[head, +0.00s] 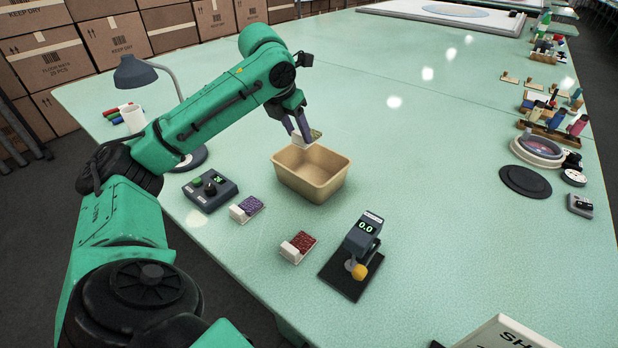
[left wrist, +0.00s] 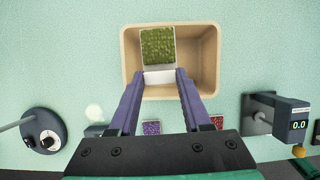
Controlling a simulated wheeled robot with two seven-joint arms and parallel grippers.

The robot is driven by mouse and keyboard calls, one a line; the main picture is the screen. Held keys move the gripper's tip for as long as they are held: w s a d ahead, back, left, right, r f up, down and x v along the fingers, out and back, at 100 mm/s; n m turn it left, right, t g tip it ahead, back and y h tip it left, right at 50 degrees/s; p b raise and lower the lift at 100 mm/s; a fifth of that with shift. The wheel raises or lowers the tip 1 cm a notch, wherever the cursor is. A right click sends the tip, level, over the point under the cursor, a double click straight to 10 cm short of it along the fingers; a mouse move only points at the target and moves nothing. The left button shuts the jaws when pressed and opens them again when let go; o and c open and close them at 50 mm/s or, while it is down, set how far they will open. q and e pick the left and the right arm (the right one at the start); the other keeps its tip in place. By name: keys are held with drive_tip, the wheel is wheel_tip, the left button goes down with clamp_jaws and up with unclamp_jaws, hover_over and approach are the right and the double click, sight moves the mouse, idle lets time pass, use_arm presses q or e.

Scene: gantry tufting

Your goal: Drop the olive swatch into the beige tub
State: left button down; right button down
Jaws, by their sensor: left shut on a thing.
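The olive swatch (left wrist: 157,45) is a small green tufted square with a white tab (left wrist: 158,78). My left gripper (head: 300,138) is shut on it by the tab, as the left wrist view shows. The swatch is held over the beige tub (head: 292,185), above its back part in the head view. In the left wrist view the tub (left wrist: 205,75) surrounds the swatch on all sides. The inside of the tub looks empty in the head view. My right gripper does not show.
A purple swatch (head: 250,205) and a red swatch (head: 303,241) lie in front of the tub. A grey control box (head: 209,190) stands to the left, a gauge (head: 362,240) to the right. A desk lamp (head: 140,72) stands behind my arm. The table's middle is clear.

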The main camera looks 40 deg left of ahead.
use_arm(q)
drive_tip(key=shift+r, duration=0.15)
drive_tip(key=c, duration=0.6)
unclamp_jaws()
drive_tip(key=o, duration=0.3)
drive_tip(key=p+v, duration=0.3)
drive_tip(key=v, duration=1.1)
drive_tip(key=shift+s+d+r, duration=0.1)
drive_tip(key=shift+s+r, duration=0.05)
drive_tip(key=shift+s, duration=0.05)
